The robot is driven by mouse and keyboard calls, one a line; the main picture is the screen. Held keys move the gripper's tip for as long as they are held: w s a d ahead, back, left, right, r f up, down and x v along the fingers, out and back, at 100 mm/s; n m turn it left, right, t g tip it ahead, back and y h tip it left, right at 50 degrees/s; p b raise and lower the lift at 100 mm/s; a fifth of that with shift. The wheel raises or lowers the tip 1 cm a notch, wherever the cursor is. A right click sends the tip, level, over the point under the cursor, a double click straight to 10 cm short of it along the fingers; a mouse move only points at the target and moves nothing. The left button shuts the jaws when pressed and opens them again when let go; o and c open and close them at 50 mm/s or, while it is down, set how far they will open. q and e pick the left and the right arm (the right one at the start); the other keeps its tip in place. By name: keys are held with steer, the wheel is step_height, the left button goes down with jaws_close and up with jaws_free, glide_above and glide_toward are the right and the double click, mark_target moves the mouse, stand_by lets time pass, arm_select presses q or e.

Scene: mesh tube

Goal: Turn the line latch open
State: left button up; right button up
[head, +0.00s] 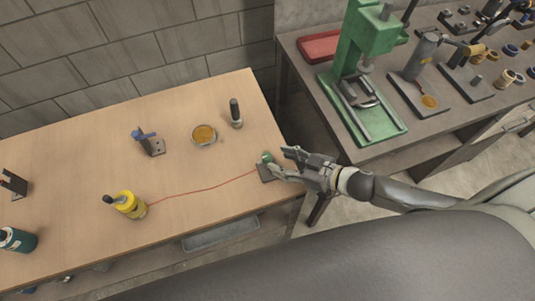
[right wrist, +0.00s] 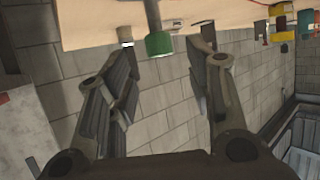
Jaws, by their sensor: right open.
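A small green knob (head: 267,157) on a dark block (head: 266,173) sits near the right edge of the wooden table. A thin red line (head: 205,190) runs from it to a yellow container (head: 129,204) with a dark top. I take the knob to be the line latch. My right gripper (head: 284,163) is open just right of the knob. In the right wrist view the green knob (right wrist: 158,43) shows between and beyond the open fingertips (right wrist: 160,62); I cannot tell whether either finger touches it. My left gripper is not in view.
On the wooden table (head: 80,165) stand a blue-handled bracket (head: 150,143), an amber dish (head: 204,134), a dark upright cylinder (head: 235,113) and a teal can (head: 17,240). A green press (head: 366,55) stands on the dark bench at right. A gap separates table and bench.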

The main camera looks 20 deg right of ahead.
mark_target(270, 157)
steer(key=shift+p+x, duration=0.5)
steer(key=shift+x, duration=2.55)
steer(key=c, duration=1.1)
steer(key=shift+o, duration=0.2)
